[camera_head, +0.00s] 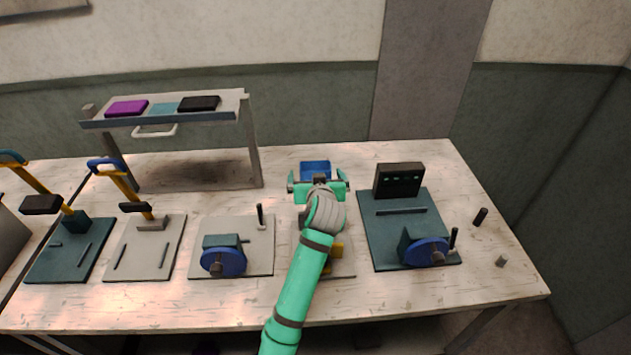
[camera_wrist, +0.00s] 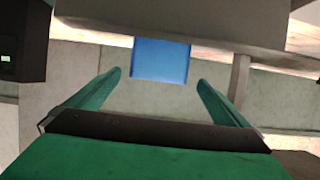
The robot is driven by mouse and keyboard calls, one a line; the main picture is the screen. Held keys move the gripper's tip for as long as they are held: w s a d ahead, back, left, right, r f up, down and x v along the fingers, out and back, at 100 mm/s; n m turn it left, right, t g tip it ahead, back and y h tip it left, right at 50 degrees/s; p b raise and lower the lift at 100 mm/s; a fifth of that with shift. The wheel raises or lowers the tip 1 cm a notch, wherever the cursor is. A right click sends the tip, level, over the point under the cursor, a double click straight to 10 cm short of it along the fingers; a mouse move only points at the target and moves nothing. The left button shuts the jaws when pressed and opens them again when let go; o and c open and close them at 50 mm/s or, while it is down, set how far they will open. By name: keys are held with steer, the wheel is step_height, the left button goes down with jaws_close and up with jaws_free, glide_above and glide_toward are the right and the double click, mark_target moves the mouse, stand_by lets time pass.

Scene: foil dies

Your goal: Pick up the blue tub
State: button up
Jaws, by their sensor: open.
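The blue tub (camera_head: 316,167) is on the back middle of the workbench, partly hidden by my gripper in the head view. My gripper (camera_head: 318,178) is open and empty, with its green fingers spread wider than the tub. In the wrist view the blue tub (camera_wrist: 160,60) shows centred in the gap between the fingers of my gripper (camera_wrist: 158,80), apparently just beyond the tips. Neither finger touches it there. I cannot tell the exact height or distance left between the tips and the tub.
A black box with green lights (camera_head: 398,180) stands on a teal plate to the right. A raised shelf (camera_head: 225,105) with purple, teal and black pieces stands back left. Lever presses and a blue-wheeled device (camera_head: 223,257) stand left. Bare bench lies between tub and shelf leg.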

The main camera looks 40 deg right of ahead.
mark_target(315, 169)
steer(key=shift+x, duration=2.85)
steer(key=shift+d, duration=0.15)
steer(key=c, duration=1.1)
